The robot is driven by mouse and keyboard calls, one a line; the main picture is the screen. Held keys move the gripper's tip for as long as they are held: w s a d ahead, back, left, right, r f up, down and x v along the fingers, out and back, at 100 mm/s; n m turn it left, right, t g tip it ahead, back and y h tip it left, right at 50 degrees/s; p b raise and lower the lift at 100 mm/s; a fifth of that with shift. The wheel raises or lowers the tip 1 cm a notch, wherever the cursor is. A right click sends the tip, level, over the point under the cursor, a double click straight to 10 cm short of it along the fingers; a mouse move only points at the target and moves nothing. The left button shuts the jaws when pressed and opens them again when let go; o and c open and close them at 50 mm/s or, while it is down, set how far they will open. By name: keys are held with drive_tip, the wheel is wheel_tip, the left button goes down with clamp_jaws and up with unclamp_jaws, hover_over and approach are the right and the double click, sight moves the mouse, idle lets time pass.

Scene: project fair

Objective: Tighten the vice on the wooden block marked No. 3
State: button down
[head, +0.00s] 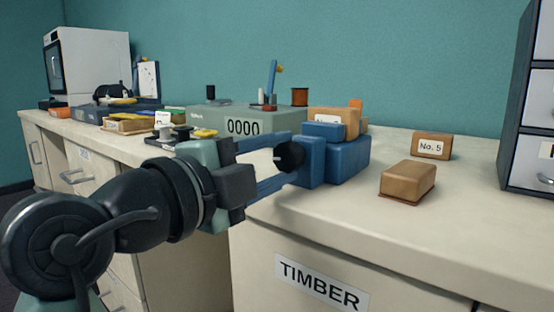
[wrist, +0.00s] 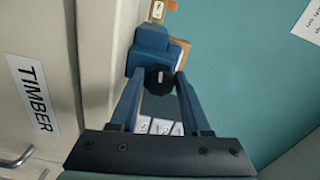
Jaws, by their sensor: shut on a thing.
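The blue vice (head: 345,158) stands near the counter's front edge, and it shows at the top of the wrist view (wrist: 148,45). A wooden block with a white label (head: 330,118) shows at the vice's jaws; I cannot read its number. The block's side also shows in the wrist view (wrist: 181,52). The vice's black round knob (head: 290,150) faces me. My gripper (head: 284,161) reaches in from the left with its two blue fingers on either side of this knob. It is shut on the knob, seen head-on between the fingertips in the wrist view (wrist: 159,78).
A block labelled No. 5 (head: 432,146) and a plain wooden block (head: 408,182) lie right of the vice. A grey-green box reading 0000 (head: 215,117) stands behind my gripper. Drawers (head: 530,110) stand at the far right. The front-right counter is clear.

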drive_tip(key=shift+c, duration=1.9)
unclamp_jaws()
drive_tip(key=shift+s+a+r, duration=0.1)
drive_tip(key=shift+s+a, duration=0.25)
drive_tip(key=shift+s, duration=0.05)
drive_tip(key=p+v, duration=0.3)
drive_tip(key=v, duration=0.9)
drive_tip(key=shift+p, duration=0.3)
drive_tip(key=shift+d, duration=0.1)
